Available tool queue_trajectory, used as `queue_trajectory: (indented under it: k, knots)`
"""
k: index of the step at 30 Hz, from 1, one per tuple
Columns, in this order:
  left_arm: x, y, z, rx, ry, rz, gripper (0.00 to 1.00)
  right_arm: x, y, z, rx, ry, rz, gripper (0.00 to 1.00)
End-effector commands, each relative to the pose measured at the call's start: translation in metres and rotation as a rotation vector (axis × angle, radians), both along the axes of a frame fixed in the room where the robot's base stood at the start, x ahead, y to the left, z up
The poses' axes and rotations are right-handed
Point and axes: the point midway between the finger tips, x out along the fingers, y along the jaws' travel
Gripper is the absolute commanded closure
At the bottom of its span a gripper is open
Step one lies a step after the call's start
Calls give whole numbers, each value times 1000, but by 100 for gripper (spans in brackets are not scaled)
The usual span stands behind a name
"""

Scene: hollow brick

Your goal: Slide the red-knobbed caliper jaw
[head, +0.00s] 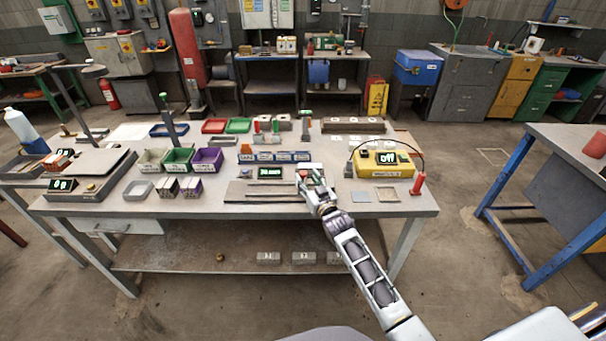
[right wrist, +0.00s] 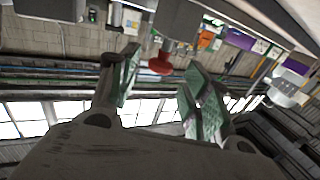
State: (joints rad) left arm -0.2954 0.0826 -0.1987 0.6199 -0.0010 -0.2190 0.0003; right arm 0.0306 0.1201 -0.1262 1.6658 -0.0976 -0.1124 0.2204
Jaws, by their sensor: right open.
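The caliper (head: 262,193) is a long grey bar lying near the front edge of the workbench, with a black display reading about 30 mm (head: 270,173) behind it. My right gripper (head: 309,178) is over the right part of the caliper and hides the jaw there in the head view. In the right wrist view the red knob (right wrist: 160,64) sits beyond and roughly between the open green-padded fingers (right wrist: 164,88). The fingers look apart from the knob, with nothing held. My left gripper is not in view.
A yellow box (head: 385,163) reading "off" stands to the right, with a cable to a red-handled tool (head: 417,184). Green (head: 178,160) and purple (head: 207,159) bins stand left. The workbench's front right corner (head: 415,204) is bare.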

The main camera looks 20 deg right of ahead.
Motion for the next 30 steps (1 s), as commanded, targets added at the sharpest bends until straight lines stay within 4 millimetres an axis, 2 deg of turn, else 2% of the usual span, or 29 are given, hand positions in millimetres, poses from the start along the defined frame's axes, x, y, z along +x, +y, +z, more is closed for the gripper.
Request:
queue_trajectory:
  k: [15,23,30]
  knots:
    - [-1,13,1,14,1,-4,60,37,5,1,0,0,0,52]
    - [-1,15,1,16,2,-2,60,42,5,0,0,0,1,52]
    - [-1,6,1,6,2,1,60,42,5,0,0,0,0,53]
